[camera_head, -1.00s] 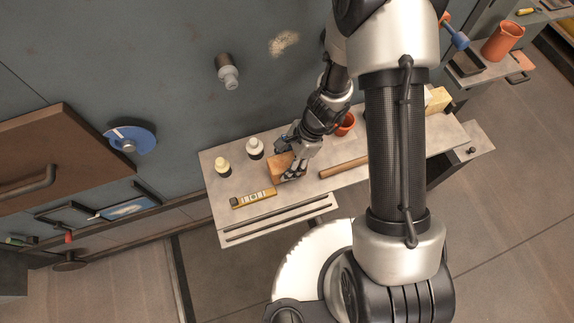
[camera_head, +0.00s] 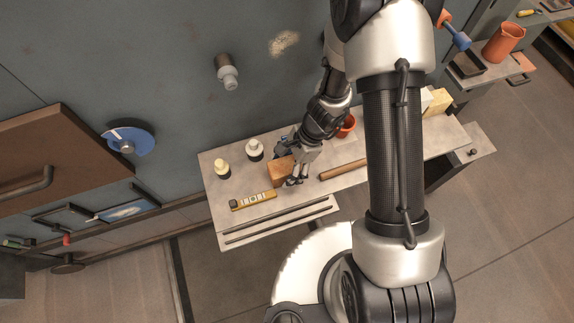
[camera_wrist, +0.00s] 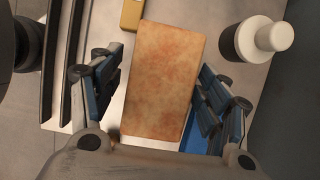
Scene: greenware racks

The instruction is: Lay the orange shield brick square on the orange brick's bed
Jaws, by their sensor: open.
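The orange shield brick (camera_head: 279,174) rests on the bench, toward its left part in the head view. In the wrist view the brick (camera_wrist: 163,75) is a mottled orange block, lying lengthwise between my fingers. My gripper (camera_head: 297,170) is at the brick's right side in the head view. In the wrist view my gripper (camera_wrist: 160,68) is open, with a finger on each side of the brick and visible gaps. A blue patch (camera_wrist: 194,142) shows beside the brick's lower right edge; I cannot tell whether it belongs to a bed under the brick.
A yellow level (camera_head: 253,199) lies in front of the brick. A yellowish bottle (camera_head: 222,168) and a white-topped bottle (camera_head: 254,150) stand behind and left. A brown rod (camera_head: 343,168) and an orange pot (camera_head: 345,125) are to the right. Dark rails (camera_head: 278,219) run along the front.

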